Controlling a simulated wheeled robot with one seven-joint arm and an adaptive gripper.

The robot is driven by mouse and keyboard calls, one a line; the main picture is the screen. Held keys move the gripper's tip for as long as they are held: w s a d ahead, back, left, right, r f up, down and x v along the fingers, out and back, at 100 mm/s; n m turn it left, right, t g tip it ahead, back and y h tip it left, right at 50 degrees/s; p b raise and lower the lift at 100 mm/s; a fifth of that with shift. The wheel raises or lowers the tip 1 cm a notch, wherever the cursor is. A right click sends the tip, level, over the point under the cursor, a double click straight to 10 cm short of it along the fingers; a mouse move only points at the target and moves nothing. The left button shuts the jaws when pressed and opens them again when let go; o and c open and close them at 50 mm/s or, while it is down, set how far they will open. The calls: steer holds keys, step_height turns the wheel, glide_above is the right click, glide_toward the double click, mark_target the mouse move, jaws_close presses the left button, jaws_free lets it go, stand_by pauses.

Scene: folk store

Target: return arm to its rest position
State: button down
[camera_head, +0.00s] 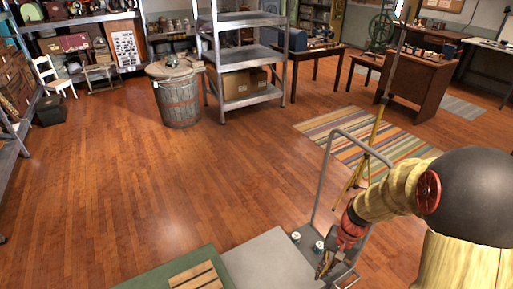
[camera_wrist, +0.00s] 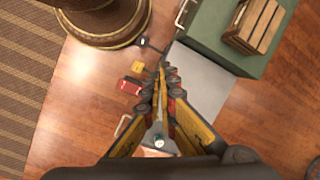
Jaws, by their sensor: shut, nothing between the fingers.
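My arm reaches in from the lower right of the head view, bent at a black rounded joint, with a yellow sleeve-like link pointing down and left. My gripper (camera_head: 323,268) hangs at its end, over or beside a grey hand trolley (camera_head: 322,185). In the wrist view my gripper (camera_wrist: 161,72) shows its yellow and dark fingers closed together at the tips, with nothing held. Part of the trolley is hidden behind my arm.
Two small jars (camera_head: 318,247) stand on the trolley near my gripper. A wooden crate (camera_head: 195,276) sits on a green surface (camera_head: 207,256) beside a grey panel (camera_head: 262,262). A barrel (camera_head: 180,103) and metal shelves (camera_head: 243,59) stand farther back. The wooden floor at left is clear.

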steer(key=s+a+r+n+t+h, duration=0.1)
steer(key=s+r+n+t, duration=0.2)
steer(key=r, duration=1.1)
steer(key=s+a+r+n+t+h+p, duration=0.1)
steer(key=s+r+t, duration=0.3)
steer(key=s+r, duration=0.5)
step_height(320, 180, up, 5)
steer(key=shift+s+r+n+h, duration=0.1)
steer(key=shift+s+n+h, duration=0.4)
steer(key=shift+n, duration=0.4)
